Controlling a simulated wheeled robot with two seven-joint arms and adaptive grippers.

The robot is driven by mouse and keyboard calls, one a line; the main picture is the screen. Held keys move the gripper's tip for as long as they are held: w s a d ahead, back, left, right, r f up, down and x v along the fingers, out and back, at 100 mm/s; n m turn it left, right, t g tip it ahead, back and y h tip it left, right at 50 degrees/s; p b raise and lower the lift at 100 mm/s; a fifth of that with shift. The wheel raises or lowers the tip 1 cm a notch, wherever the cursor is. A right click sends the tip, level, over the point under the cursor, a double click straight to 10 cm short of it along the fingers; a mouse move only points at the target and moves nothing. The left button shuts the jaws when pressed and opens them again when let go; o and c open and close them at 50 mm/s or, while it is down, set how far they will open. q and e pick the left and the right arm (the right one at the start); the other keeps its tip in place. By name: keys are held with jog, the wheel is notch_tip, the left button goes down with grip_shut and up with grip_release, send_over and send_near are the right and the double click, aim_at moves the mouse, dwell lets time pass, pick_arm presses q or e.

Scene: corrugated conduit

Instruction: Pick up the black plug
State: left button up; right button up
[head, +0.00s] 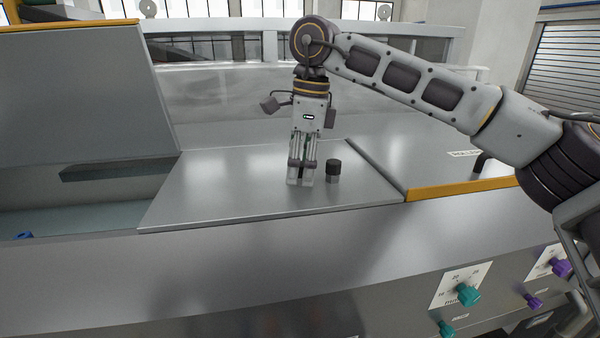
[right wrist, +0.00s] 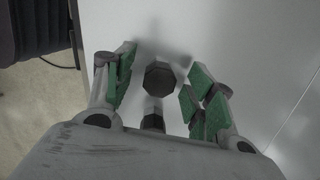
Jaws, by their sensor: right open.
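The black plug (head: 333,166) stands upright on the flat metal panel, with a dark top and a greyer lower part. My right gripper (head: 302,182) points down just left of the plug in the head view, its fingertips low over the panel. In the right wrist view the plug's dark, many-sided top (right wrist: 159,77) shows between the open green-padded fingers (right wrist: 160,88), with a gap on both sides. A smaller dark and grey piece (right wrist: 152,118) shows nearer the palm; I cannot tell what it is. My left gripper is not in view.
The metal panel (head: 220,190) around the plug is mostly clear. A yellow-edged raised panel (head: 460,187) lies to the right. An open recess (head: 80,215) is at the left. Teal (head: 468,295) and purple knobs (head: 561,267) sit on the front face.

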jog(key=shift+f, duration=0.45)
jog(key=c, duration=1.2)
